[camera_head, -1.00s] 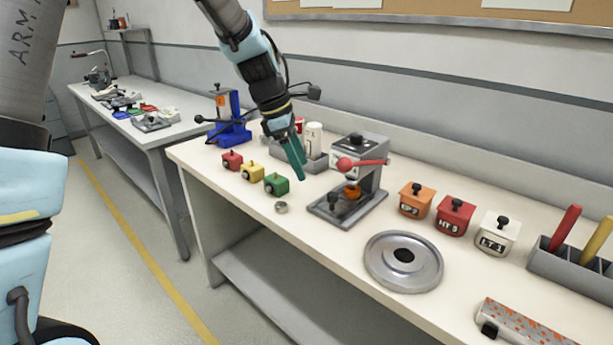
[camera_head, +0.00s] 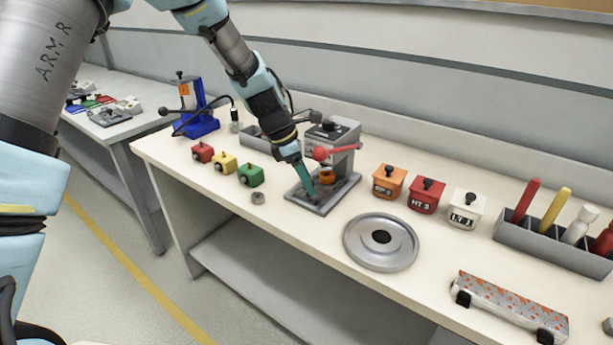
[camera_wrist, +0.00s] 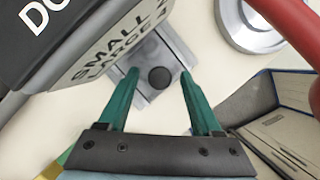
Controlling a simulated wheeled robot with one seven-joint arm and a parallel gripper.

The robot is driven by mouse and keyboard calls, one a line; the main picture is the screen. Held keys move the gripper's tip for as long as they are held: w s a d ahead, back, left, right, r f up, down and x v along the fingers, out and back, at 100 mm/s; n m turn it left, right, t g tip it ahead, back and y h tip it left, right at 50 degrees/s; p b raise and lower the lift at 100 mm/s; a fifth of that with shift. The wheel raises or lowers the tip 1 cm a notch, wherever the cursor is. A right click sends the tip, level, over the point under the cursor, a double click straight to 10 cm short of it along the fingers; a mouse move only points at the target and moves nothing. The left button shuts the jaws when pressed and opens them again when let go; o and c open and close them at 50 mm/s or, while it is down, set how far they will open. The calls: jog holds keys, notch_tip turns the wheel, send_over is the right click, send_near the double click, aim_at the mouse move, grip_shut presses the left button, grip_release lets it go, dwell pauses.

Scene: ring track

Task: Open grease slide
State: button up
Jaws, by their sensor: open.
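The grey dispenser (camera_head: 345,160) stands on the bench, with a red-knobbed lever and an orange part under its head. In the wrist view its face (camera_wrist: 100,62) carries the words "SMALL" and "LARGE". A black round knob (camera_wrist: 159,78) sits on a grey metal slide (camera_wrist: 155,50) at its base. My gripper (camera_head: 306,187) reaches down at the dispenser's base plate with its teal fingers. In the wrist view the open fingers (camera_wrist: 160,84) lie on either side of the knob, with gaps between. In the head view the fingers hide the knob. I cannot tell their height over the slide.
Red, yellow and green (camera_head: 250,174) small boxes and a small metal ring (camera_head: 258,198) lie left of the dispenser. Orange, red and white (camera_head: 466,210) knobbed boxes stand right. A round metal plate (camera_head: 358,249) lies in front. The red lever (camera_head: 345,148) is close to my gripper.

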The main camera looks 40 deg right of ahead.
jog(key=shift+d+f, duration=0.1)
jog(key=shift+f, duration=0.05)
grip_shut()
dwell(0.5)
dwell(0.9)
